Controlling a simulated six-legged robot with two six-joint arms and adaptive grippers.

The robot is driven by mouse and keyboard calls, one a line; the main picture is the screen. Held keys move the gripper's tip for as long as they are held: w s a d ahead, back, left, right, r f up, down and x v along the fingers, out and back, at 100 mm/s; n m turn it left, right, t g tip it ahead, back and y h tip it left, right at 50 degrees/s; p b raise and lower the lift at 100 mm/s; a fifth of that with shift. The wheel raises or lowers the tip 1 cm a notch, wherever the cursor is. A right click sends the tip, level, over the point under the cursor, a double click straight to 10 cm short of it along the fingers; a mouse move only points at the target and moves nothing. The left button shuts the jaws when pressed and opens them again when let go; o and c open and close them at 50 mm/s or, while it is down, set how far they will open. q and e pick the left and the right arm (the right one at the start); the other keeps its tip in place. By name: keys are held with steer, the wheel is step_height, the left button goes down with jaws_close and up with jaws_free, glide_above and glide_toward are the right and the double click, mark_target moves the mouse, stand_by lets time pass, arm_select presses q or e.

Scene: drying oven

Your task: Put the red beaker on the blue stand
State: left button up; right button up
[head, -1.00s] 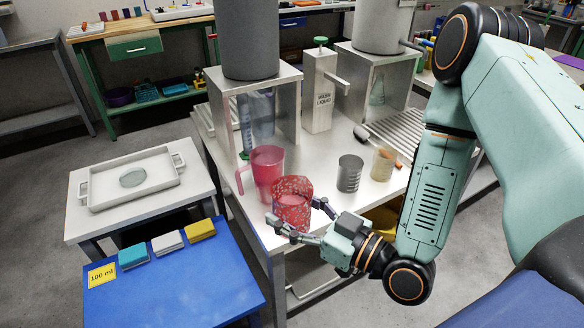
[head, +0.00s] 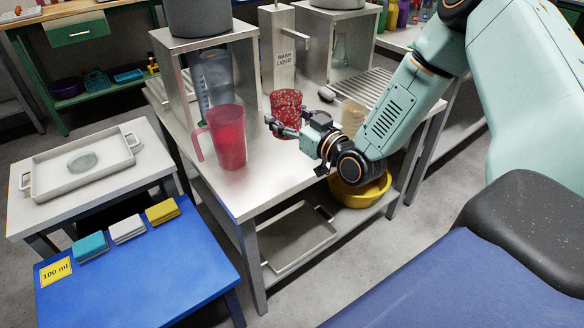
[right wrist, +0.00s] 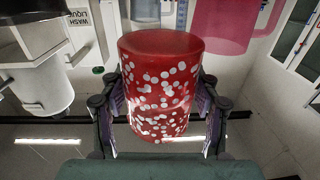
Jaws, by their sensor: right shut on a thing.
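The red beaker, speckled with white dots (head: 287,108), is gripped by my right gripper (head: 281,128) above or at the steel table. In the right wrist view the beaker (right wrist: 162,85) sits between both fingers (right wrist: 160,115), which press its sides. Whether its base touches the table is hard to tell. The blue stand (head: 150,275) is the low blue table at the lower left, with a yellow "100 ml" label (head: 56,271) on its left corner. My left gripper is not in view.
A translucent pink-red jug (head: 230,138) stands on the steel table (head: 260,185), left of the beaker. Teal, white and yellow cloths (head: 127,228) line the stand's back edge; its front is clear. A grey tray (head: 105,172) lies on a side table. A yellow bowl (head: 360,192) sits below.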

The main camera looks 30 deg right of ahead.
steer(key=shift+w+d+f+m+h, duration=0.15)
steer(key=shift+w+d+h, duration=0.1)
steer(key=shift+w+d, duration=0.25)
steer(key=shift+w+d+f+m+h, duration=0.15)
steer(key=shift+w+d+h, duration=0.1)
steer(key=shift+d, duration=0.35)
steer(key=shift+w+d+f, duration=0.1)
steer(key=shift+d+f, duration=0.1)
steer(key=shift+f, duration=0.05)
step_height(320, 180, down, 6)
steer(key=shift+b, duration=1.25)
step_height(320, 180, down, 3)
steer(key=shift+f+b, duration=0.15)
steer(key=shift+b, duration=0.55)
steer(key=shift+f, duration=0.25)
